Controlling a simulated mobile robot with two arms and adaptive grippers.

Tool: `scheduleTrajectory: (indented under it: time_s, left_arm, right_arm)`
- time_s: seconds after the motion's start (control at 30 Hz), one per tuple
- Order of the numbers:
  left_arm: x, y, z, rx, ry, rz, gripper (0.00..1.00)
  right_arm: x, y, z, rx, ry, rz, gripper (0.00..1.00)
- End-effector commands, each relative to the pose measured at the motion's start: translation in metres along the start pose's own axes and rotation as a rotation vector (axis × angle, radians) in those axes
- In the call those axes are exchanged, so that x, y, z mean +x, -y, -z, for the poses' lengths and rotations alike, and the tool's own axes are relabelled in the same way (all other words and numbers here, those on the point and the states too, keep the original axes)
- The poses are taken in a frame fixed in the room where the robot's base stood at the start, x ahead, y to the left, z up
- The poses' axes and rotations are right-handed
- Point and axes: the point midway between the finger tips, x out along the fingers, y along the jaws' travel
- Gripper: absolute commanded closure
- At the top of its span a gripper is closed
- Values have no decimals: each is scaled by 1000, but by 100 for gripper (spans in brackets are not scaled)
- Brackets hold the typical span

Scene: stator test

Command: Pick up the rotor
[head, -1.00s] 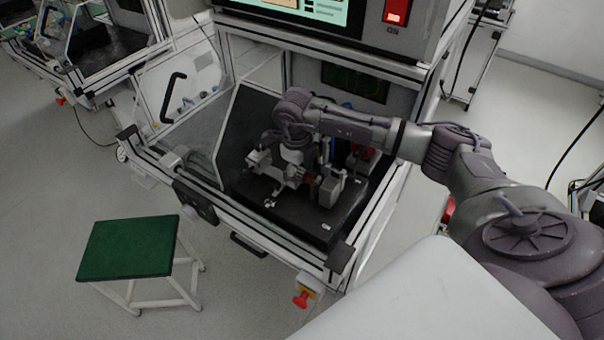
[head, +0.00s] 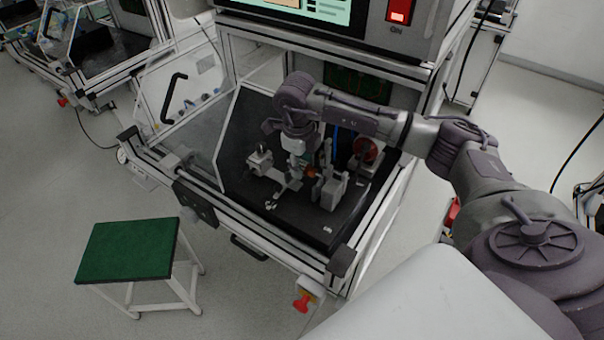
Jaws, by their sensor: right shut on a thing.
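My right gripper (head: 297,163) hangs from the arm that reaches in from the right, inside the test bench. It points down over the fixture and is shut on a small part, which I take to be the rotor. The part is mostly hidden by the fingers and too small to make out clearly. The fixture stands on the black base plate (head: 295,218), with a grey block (head: 259,161) on the left and grey upright holders (head: 331,190) on the right. My left gripper is not in view.
A red round part (head: 366,150) stands behind the fixture at the right. A green-topped stool (head: 128,250) stands on the floor in front, at the left.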

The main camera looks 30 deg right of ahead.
Motion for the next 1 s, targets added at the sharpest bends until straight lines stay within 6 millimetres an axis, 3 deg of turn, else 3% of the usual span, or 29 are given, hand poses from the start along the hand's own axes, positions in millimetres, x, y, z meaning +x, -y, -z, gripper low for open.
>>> scheduleTrajectory:
  time_s: [0.03,0.53,0.73,1.0]
  left_arm:
    - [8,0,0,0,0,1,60]
    - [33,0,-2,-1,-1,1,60]
    - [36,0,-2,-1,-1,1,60]
    - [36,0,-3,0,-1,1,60]
  right_arm:
    - [-8,2,-1,0,8,3,100]
    - [-68,-48,80,-2,4,3,100]
    - [-81,-56,94,-1,2,1,100]
    - [-83,-58,96,0,1,1,100]
